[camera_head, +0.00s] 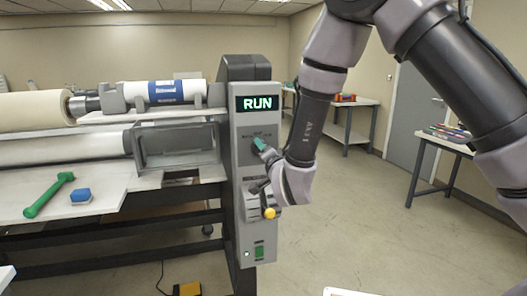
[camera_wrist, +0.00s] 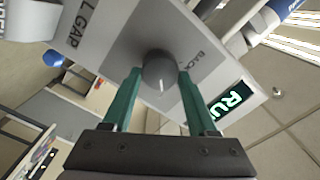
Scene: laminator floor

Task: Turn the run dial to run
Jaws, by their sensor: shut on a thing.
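The dial (camera_wrist: 160,70) is a round dark grey knob with a white pointer line, on the light grey control panel (camera_head: 241,128). In the wrist view, the green fingers of my gripper (camera_wrist: 160,78) are shut on it, one at each side. In the head view, my gripper (camera_head: 262,146) reaches the panel just below the display, and its wrist hides the dial.
Side tables (camera_head: 347,128) stand behind.

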